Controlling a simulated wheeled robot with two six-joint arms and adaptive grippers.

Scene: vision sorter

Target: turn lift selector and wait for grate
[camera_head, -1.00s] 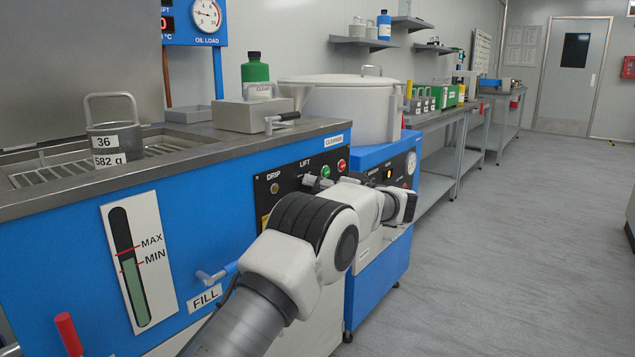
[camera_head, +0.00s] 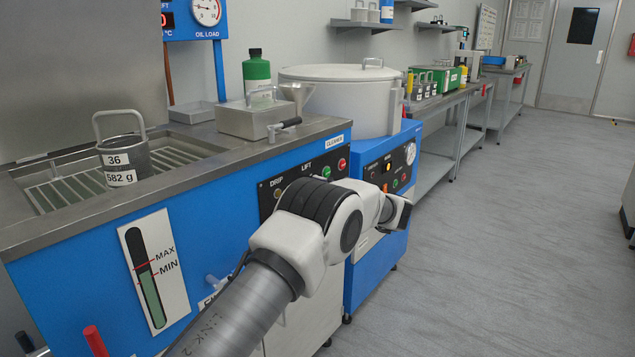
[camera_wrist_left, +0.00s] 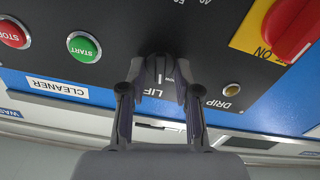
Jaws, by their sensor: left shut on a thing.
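The lift selector (camera_wrist_left: 160,72) is a dark knob with a light mark on the black panel, above the upside-down LIFT label in the left wrist view. My left gripper (camera_wrist_left: 158,84) is shut on it, one finger on each side. In the head view my arm hides the gripper and the selector. The grate (camera_head: 68,192) lies in the tank at the left. A mesh basket (camera_head: 124,160) with a raised handle and tags "36" and "582 g" stands upright on it. My right gripper is not in view.
Beside the selector are a green START button (camera_wrist_left: 84,47), a red STOP button (camera_wrist_left: 13,33), a DRIP lamp (camera_wrist_left: 231,89) and a red switch (camera_wrist_left: 291,28) on yellow. A grey box (camera_head: 245,121) and green bottle (camera_head: 257,73) stand on the counter. The floor at right is clear.

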